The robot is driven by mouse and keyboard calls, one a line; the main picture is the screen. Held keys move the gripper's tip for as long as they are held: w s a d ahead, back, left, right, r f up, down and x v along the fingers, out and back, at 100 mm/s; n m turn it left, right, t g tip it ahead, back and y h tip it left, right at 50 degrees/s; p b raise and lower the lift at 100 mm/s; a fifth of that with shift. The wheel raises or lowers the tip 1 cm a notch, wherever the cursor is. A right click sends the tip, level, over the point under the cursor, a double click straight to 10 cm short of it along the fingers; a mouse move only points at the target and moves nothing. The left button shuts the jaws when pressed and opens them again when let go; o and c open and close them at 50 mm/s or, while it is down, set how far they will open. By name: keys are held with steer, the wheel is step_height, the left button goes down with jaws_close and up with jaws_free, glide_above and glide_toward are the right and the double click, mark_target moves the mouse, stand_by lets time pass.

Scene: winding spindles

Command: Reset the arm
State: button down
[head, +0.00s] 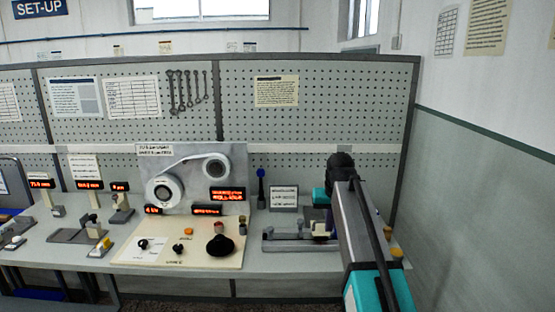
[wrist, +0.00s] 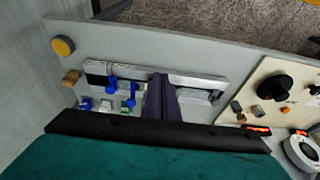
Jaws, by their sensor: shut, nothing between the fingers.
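My arm reaches forward over the right end of the bench in the head view, with its dark links and teal covers. My gripper shows in the wrist view as two dark fingers (wrist: 160,80) pressed together, with nothing between them. They overlap the picture of a grey metal rail fixture (wrist: 205,82) on the bench; I cannot tell the height of the gap. The fixture also shows in the head view (head: 285,244), left of my arm. Blue clamp parts (wrist: 112,84) sit on the rail. In the head view my arm hides the fingertips.
A beige control panel (head: 135,256) with a black knob (head: 220,246) stands left of the fixture. Behind it is a board with two white reels (head: 164,190) and red displays. A pegboard (head: 340,95) closes the back. A grey-green wall (head: 480,220) bounds the right side.

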steer(key=s+f+g, duration=0.2)
steer(key=s+f, duration=0.4)
steer(key=f, duration=0.7)
steer(key=s+f+g, duration=0.2)
steer(key=s+f, duration=0.4)
steer(key=f, duration=0.7)
steer(key=s+f+g, duration=0.2)
steer(key=s+f, duration=0.4)
steer(key=f, duration=0.7)
steer(key=s+f+g, duration=0.1)
steer(key=s+f, duration=0.5)
steer(key=s, duration=0.5)
steer(key=s+f+g, duration=0.1)
steer(key=s+f, duration=0.5)
steer(key=s, duration=0.5)
steer(key=s+f+g, duration=0.1)
steer(key=s+f, duration=0.5)
steer(key=s, duration=0.4)
steer(key=shift+s+f, duration=0.25)
steer(key=shift+s, duration=0.15)
steer(key=c, duration=2.1)
jaws_free()
steer(key=shift+r, duration=0.1)
steer(key=r+p, duration=0.6)
steer(key=p, duration=0.1)
steer(key=shift+w+r, duration=0.3)
steer(key=shift+r, duration=0.05)
